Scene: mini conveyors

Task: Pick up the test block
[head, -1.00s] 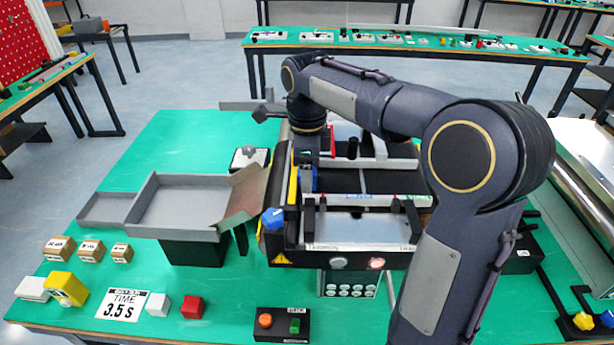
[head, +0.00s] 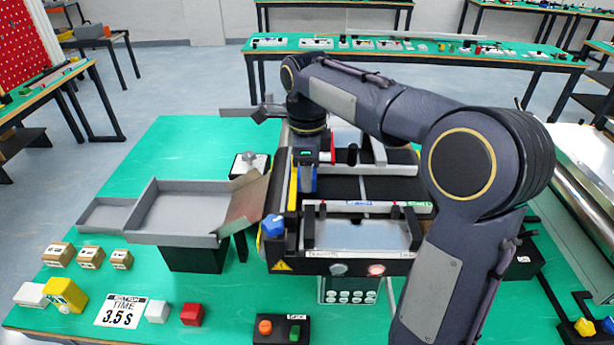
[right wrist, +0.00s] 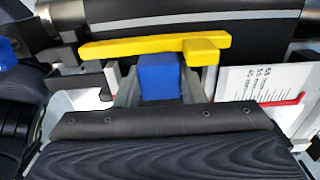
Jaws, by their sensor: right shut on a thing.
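A blue block (right wrist: 158,78), which I take to be the test block, sits between the two grey fingers of my right gripper (right wrist: 158,92) in the right wrist view. The gripper is shut on it. In the head view the right gripper (head: 307,172) points down over the left side of the conveyor, and the blue block (head: 307,185) shows low at its fingers, partly hidden. A yellow bar (right wrist: 130,46) lies just beyond the block in the wrist view. My left gripper is not in view.
A grey tray (head: 180,238) stands left of the conveyor, with a sloped chute (head: 245,205) between. A blue knob (head: 272,225) is at the conveyor's front left corner. White (head: 157,312) and red (head: 191,314) blocks and a button box (head: 281,328) lie in front. The mat's back left is clear.

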